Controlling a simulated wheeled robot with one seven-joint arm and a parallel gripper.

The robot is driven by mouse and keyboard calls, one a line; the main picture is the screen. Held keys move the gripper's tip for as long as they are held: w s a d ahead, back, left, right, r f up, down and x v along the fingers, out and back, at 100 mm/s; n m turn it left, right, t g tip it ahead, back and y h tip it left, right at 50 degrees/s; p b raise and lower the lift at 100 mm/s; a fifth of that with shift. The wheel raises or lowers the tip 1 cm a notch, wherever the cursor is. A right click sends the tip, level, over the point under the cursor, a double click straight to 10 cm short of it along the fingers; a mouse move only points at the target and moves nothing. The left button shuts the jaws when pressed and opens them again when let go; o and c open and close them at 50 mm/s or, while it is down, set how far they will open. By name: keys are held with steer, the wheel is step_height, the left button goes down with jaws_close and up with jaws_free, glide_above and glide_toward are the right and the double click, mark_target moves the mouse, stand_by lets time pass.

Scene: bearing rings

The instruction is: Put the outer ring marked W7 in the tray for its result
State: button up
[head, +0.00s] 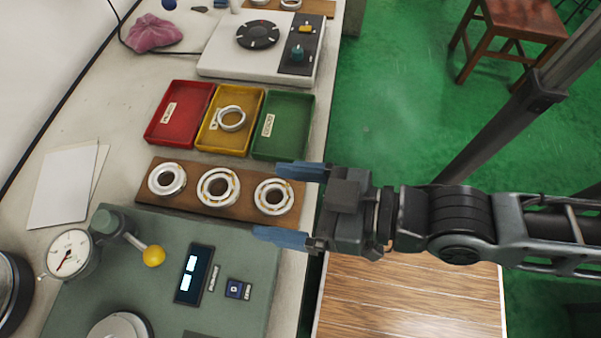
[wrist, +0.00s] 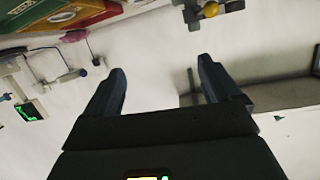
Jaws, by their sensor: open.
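Three metal rings lie in a row on a brown wooden board (head: 188,206): a left ring (head: 155,186), a middle ring (head: 203,189) and a right ring (head: 260,199). I cannot read the mark W7 on any of them. Behind the board stand a red tray (head: 160,140), a yellow tray (head: 208,144) and a green tray (head: 303,110). Another ring (head: 222,125) lies in the yellow tray. My gripper (head: 284,203) is open and empty. In the head view its fingers are on either side of the right ring's right edge; its height above it is unclear.
A grey-green machine (head: 150,270) with a yellow-knobbed lever (head: 153,256), a dial gauge (head: 70,252) and a small display (head: 194,275) stands in front of the board. A white device (head: 215,60) with a black disc stands behind the trays. White papers (head: 65,185) lie at left.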

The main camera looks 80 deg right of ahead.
steer(key=s+d+r+n, duration=0.1)
steer(key=s+d, duration=0.2)
steer(key=s, duration=0.2)
steer(key=shift+s+r+y, duration=0.25)
steer(key=shift+s+y, duration=0.05)
steer(key=shift+y, duration=0.1)
stand_by(0.8)
